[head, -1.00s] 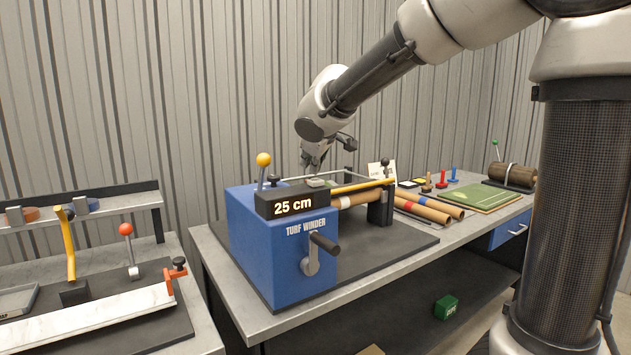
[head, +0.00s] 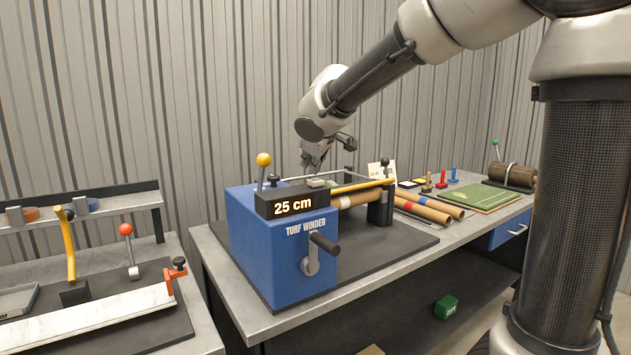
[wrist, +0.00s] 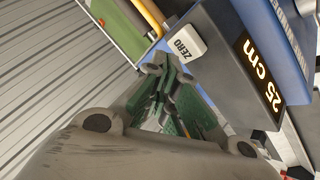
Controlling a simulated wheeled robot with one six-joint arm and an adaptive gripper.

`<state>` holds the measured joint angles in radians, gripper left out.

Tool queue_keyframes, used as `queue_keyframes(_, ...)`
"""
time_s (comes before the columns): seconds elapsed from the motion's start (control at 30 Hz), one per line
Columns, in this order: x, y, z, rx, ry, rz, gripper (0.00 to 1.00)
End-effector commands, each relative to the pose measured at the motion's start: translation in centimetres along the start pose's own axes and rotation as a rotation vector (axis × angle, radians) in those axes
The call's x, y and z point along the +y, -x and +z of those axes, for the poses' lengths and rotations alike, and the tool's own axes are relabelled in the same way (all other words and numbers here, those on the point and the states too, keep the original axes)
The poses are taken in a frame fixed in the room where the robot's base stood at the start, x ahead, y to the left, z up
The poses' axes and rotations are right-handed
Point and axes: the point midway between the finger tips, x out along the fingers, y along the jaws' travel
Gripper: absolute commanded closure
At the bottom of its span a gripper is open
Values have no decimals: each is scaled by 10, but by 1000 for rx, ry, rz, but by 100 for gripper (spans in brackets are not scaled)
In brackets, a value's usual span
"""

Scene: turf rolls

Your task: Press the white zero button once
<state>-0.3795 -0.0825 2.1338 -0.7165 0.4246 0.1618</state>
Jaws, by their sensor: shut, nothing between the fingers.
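The white ZERO button (wrist: 187,43) sits on the dark display box (wrist: 222,60) of the turf winder, clearly seen in the wrist view. In the head view the button (head: 318,183) is a small pale patch on top of the box. The display reads 25 cm. My gripper (wrist: 165,72) is shut and empty, its fingertips close beside the button in the wrist picture. In the head view my gripper (head: 312,165) hangs above the box's right end, with a small gap seeming to show below the fingertips.
The blue winder body (head: 285,245) has a crank (head: 318,250) in front and a yellow-knobbed lever (head: 264,162) on top. A yellow bar (head: 362,186) runs to the right. Cardboard tubes (head: 425,208) and a green turf board (head: 478,197) lie farther right.

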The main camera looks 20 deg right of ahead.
Motion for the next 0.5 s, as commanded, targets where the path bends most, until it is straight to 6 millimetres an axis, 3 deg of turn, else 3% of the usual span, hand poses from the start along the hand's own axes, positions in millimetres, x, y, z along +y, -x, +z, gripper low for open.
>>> queue_keyframes(0.5,-4,-6,4,0,0,0,100)
